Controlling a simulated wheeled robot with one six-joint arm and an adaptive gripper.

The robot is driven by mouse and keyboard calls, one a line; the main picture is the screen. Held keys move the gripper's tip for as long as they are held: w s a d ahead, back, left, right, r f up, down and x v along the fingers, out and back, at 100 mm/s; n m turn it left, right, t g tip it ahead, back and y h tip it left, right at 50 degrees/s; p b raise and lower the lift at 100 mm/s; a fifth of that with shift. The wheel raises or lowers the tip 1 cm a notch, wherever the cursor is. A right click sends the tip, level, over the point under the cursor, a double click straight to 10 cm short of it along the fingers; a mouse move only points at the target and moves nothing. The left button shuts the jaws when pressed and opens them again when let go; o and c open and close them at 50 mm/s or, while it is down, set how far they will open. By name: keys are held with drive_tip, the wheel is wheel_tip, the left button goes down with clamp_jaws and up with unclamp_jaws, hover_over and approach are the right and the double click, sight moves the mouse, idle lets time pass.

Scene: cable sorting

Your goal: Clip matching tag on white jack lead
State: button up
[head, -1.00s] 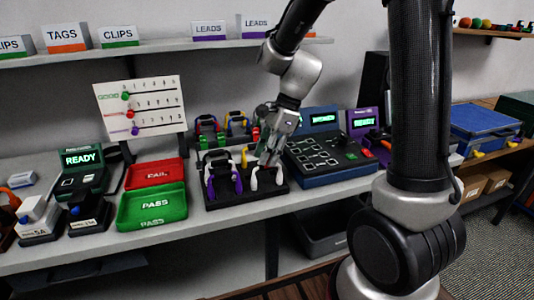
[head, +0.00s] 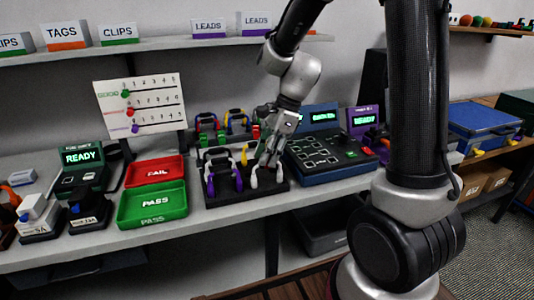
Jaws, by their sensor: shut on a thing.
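My gripper (head: 268,163) points down over the right part of the black lead rack (head: 213,199) on the bench. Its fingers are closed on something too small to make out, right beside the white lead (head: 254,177). The white lead stands in the rack's front row as an arch with pale ends, partly hidden by the fingers. A purple lead (head: 239,179) stands just left of it. A yellow lead (head: 244,155) rises behind. I cannot tell any tag on the white lead or what its plug ends are.
The green PASS tray (head: 153,218) and red FAIL tray (head: 152,172) lie left of the rack. A blue tester (head: 329,181) with a lit screen stands close on the right. More leads (head: 208,124) stand behind. A shelf (head: 165,46) with labelled boxes runs above.

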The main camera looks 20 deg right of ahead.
drive_tip(key=o, duration=1.4)
drive_tip(key=shift+r, duration=4)
drive_tip(key=shift+d+n, duration=0.1)
drive_tip(key=shift+n, duration=1)
drive_tip(key=s+d+r+n+t+h, duration=0.1)
drive_tip(key=s+d+r+n, duration=0.1)
drive_tip(key=s+d+n, duration=0.3)
drive_tip(key=s+d+r+n+t+h, duration=0.1)
drive_tip(key=s+d+r+n+h, duration=0.1)
drive_tip(key=s+d+n, duration=0.2)
drive_tip(key=s+d+r+n+t+h, duration=0.1)
drive_tip(key=s+d+n, duration=0.4)
drive_tip(key=s, duration=0.5)
drive_tip(key=shift+d+r+n+t, duration=0.3)
drive_tip(key=shift+r+n+t, duration=0.25)
drive_tip(key=shift+n, duration=0.35)
